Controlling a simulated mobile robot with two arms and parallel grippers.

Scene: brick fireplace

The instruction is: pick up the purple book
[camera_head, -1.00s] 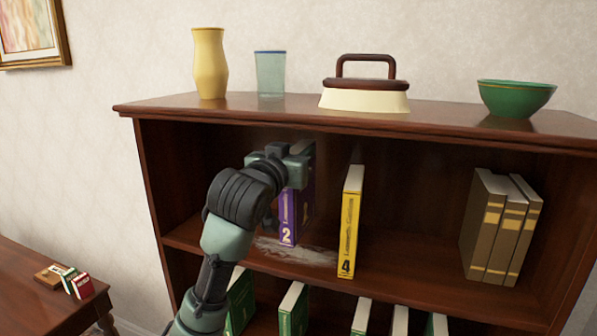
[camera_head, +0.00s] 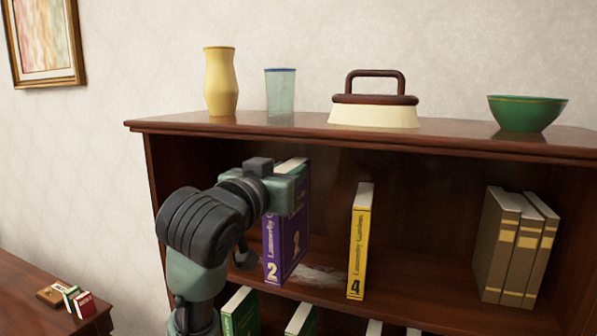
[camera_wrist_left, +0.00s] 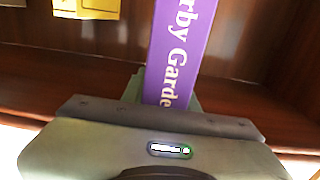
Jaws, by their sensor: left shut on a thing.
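My left gripper (camera_head: 286,182) is shut on the upper part of the purple book. In the left wrist view, the purple spine (camera_wrist_left: 178,62) with lettering rises from between the fingers (camera_wrist_left: 170,92); the fingertips are mostly hidden by the book and the gripper body. From the head view I cannot tell whether the book's bottom touches the shelf. My right gripper is not in view.
A yellow book (camera_head: 359,240) stands to the right on the same shelf (camera_head: 420,285), with a gap between. Several brown books (camera_head: 515,248) stand further right. A yellow vase (camera_head: 221,82), a glass (camera_head: 280,90), an iron (camera_head: 375,100) and a green bowl (camera_head: 527,112) stand on top.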

